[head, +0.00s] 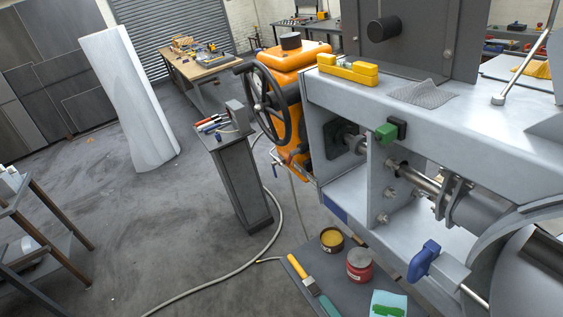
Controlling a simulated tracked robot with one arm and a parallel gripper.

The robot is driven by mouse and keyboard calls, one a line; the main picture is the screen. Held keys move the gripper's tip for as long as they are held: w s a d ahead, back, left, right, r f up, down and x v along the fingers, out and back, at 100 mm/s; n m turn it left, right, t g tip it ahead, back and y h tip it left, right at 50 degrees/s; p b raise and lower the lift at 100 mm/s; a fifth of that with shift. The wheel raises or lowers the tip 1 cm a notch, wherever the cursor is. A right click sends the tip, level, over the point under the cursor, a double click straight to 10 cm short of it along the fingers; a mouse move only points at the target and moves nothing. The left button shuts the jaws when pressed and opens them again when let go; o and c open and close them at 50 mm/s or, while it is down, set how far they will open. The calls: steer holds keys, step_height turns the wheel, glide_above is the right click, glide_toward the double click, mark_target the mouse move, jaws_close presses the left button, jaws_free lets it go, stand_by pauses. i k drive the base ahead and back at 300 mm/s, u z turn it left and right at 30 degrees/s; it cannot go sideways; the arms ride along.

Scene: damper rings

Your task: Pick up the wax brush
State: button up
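A brush (312,287) lies on a small dark grey table (284,265) at the bottom of the head view. Its yellow end points up and left, and its green end runs down to the picture's lower edge. A pale metallic band sits between the two. An open tin with yellow contents (332,239) and a red tin (359,265) stand right of the brush, apart from it. My gripper does not show in this view.
A large grey machine (345,95) with a blue handle (424,260) fills the right side, close to the small table. A light blue cloth with a green patch (388,303) lies right of the brush. A hose (221,276) crosses the floor, which is mostly open at left.

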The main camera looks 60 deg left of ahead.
mark_target(308, 283)
steer(key=u, duration=1.4)
steer(key=k, duration=1.05)
steer(key=u, duration=0.45)
steer(key=i, duration=1.85)
steer(key=z, duration=0.8)
